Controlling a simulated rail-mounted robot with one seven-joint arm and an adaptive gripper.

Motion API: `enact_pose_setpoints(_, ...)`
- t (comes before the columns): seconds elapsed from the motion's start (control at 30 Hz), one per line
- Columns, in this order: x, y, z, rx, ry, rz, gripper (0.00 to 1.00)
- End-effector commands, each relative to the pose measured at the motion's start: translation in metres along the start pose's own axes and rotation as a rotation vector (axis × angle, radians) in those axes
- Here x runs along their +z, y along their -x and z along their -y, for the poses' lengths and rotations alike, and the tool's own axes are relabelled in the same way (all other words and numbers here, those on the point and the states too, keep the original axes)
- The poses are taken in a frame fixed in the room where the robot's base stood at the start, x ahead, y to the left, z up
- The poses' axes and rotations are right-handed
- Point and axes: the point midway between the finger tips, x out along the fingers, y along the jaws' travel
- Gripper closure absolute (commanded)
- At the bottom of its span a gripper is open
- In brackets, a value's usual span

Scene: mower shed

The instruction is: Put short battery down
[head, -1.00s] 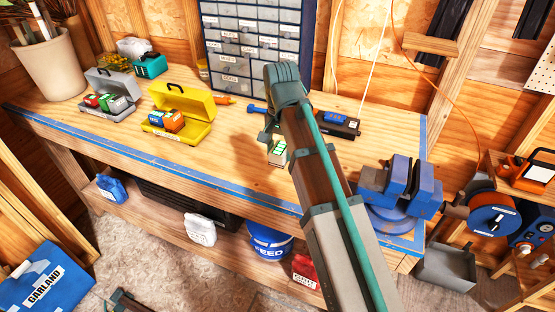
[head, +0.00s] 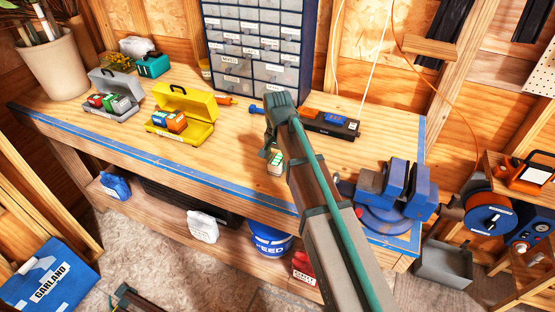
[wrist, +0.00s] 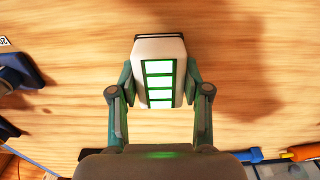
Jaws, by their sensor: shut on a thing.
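The short battery (wrist: 160,72) is a white and dark block with a column of lit green-edged panels. In the wrist view it sits between the two fingers of my gripper (wrist: 160,95), which is shut on it. In the head view the battery (head: 275,162) shows just below my gripper (head: 268,153), over the front part of the workbench (head: 230,150). A shadow lies on the wood beside it in the wrist view. I cannot tell whether the battery's underside touches the bench.
A yellow case (head: 196,135) and a grey case (head: 103,111), both open with small boxes inside, stand left. A blue vise (head: 395,190) is at the right. A drawer cabinet (head: 255,50) and a black long tool (head: 332,124) stand behind. Bench wood between yellow case and gripper is clear.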

Motion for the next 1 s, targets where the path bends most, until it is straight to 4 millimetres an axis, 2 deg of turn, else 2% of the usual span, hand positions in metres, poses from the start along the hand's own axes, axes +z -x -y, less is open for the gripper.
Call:
enact_pose_setpoints(0.37,-0.0001,-0.0036,0.0002,0.000,0.000,0.000,0.94)
enact_pose_setpoints(0.4,-0.0001,-0.0033,0.0002,0.000,0.000,0.000,0.48)
enact_pose_setpoints(0.53,-0.0001,-0.0031,0.0002,0.000,0.000,-0.001,0.28)
enact_pose_setpoints(0.83,-0.0002,-0.0024,0.0002,-0.001,0.000,-0.001,0.28)
enact_pose_setpoints(1.0,-0.0008,0.0049,0.0007,-0.002,0.000,-0.002,0.28)
